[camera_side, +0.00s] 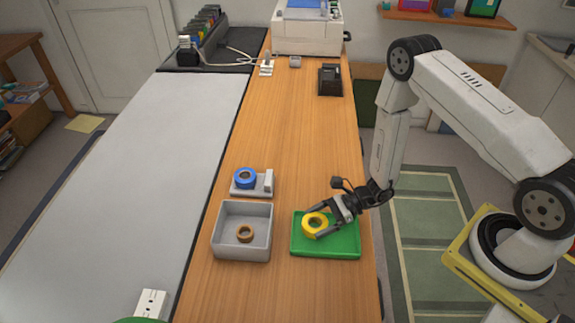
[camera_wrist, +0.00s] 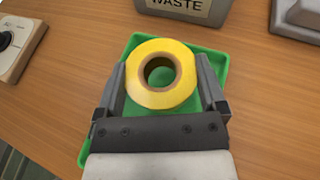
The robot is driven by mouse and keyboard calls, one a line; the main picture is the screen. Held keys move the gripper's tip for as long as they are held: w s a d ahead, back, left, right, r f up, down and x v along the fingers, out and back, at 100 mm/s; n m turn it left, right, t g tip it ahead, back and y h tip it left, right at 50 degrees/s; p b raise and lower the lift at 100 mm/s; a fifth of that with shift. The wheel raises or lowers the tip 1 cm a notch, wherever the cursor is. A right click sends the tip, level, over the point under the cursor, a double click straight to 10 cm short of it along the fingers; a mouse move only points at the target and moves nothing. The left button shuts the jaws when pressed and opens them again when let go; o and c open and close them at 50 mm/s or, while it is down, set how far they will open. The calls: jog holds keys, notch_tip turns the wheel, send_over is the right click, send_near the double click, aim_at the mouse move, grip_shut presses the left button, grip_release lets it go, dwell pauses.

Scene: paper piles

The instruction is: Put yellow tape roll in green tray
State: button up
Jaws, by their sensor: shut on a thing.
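The yellow tape roll (camera_side: 314,223) is between the fingers of my gripper (camera_side: 324,222), over the left part of the green tray (camera_side: 340,249). In the wrist view the yellow tape roll (camera_wrist: 161,93) lies flat, hole upward, with one finger of my gripper (camera_wrist: 161,85) against each side. The green tray (camera_wrist: 213,62) shows beneath and around it. My gripper is shut on the roll. I cannot tell whether the roll touches the tray floor.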

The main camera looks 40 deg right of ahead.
aim_at(318, 229)
jog(key=shift+f, duration=1.45)
jog(key=shift+f, duration=0.1)
jog(key=o, duration=0.9)
jog(key=shift+d, duration=0.1)
jog(key=shift+v, duration=5.95)
jog(key=shift+s, duration=0.1)
